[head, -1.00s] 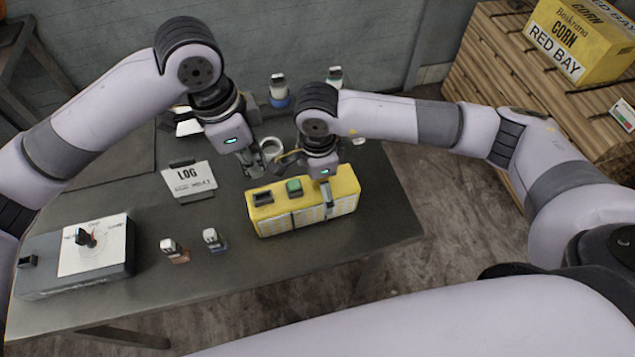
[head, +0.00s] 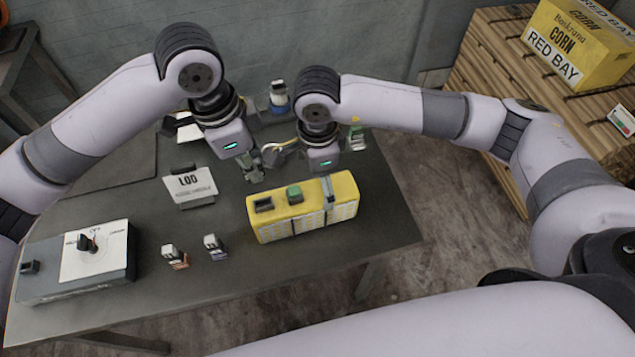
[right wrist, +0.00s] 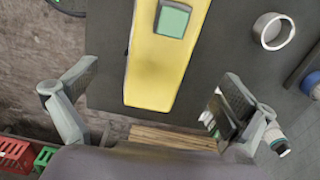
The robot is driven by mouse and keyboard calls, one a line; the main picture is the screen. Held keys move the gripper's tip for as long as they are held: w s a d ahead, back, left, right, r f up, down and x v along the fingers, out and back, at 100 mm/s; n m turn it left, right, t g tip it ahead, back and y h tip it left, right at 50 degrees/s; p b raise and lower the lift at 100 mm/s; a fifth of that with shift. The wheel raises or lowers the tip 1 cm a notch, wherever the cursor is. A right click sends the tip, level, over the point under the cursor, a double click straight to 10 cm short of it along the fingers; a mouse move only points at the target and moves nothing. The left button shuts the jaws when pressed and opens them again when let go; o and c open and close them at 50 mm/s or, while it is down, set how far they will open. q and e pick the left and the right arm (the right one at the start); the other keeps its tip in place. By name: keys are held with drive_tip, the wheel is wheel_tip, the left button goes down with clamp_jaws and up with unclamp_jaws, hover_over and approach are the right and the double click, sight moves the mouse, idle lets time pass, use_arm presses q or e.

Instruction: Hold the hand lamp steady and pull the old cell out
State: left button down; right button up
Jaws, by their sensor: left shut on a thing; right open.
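The hand lamp is a long yellow body (head: 290,222) on the grey table, with a green square (head: 294,193) and a dark recess (head: 263,204) on top. My left gripper (head: 252,173) is above the table just behind the lamp's left end, apart from it. It is shut on a small greyish thing that looks like the old cell, mostly hidden between the fingers. My right gripper (head: 325,185) is over the lamp's right half. In the right wrist view its fingers (right wrist: 150,108) are wide apart, and the lamp (right wrist: 160,70) lies ahead, not gripped.
Two small white-topped cells stand in front (head: 175,257) (head: 215,247). A dial box (head: 120,270) is at left, a LOG card (head: 190,187) behind. A pale ring (right wrist: 272,30) and a blue-based bottle (head: 278,97) are at the back. Bare table lies right of the lamp.

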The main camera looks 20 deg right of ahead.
drive_tip(key=shift+r, duration=2.3)
drive_tip(key=shift+s+f, duration=0.1)
